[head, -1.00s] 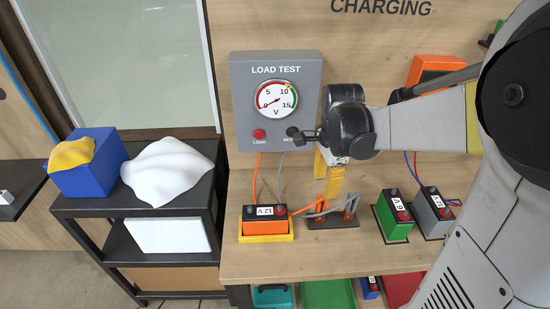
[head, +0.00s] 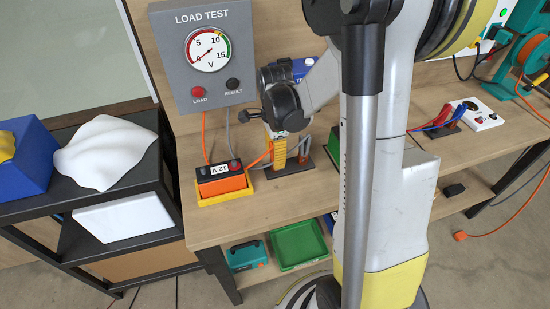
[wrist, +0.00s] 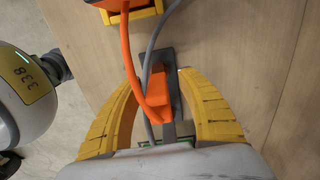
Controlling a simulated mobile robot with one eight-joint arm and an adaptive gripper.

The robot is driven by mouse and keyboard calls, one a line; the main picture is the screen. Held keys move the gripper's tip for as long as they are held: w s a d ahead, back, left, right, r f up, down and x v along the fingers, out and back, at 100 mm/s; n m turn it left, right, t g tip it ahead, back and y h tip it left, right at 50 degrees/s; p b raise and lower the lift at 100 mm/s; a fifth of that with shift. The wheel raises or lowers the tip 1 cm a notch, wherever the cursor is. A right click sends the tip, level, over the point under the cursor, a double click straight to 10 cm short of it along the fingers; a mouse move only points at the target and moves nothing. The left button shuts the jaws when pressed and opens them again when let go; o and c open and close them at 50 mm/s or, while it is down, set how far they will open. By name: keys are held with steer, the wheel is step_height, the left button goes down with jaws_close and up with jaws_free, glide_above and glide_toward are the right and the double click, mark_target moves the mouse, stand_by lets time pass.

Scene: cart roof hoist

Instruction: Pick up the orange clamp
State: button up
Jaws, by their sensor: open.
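The orange clamp (wrist: 157,98) sits in a dark holder (wrist: 170,59) on the bench, with its orange cable running up out of the wrist view. My gripper (wrist: 158,82) is open, its yellow fingers on either side of the clamp; whether they touch it I cannot tell. In the head view my gripper (head: 279,163) is low over the holder (head: 292,168), pointing down. It hides most of the orange clamp there; the orange cable (head: 262,158) shows to its left. A grey clamp (head: 306,146) stands on the holder's right side.
An orange 12 V battery (head: 222,181) sits in a yellow tray (head: 226,197) left of the holder. The grey load tester (head: 205,55) is on the panel behind. A grey cable (wrist: 148,75) passes close to my fingers. My own arm blocks the bench centre.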

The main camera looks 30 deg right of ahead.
steer(key=shift+s+f, duration=0.1)
jaws_close()
stand_by(0.3)
step_height(320, 180, up, 10)
steer(key=p, duration=0.3)
steer(key=shift+p, duration=0.4)
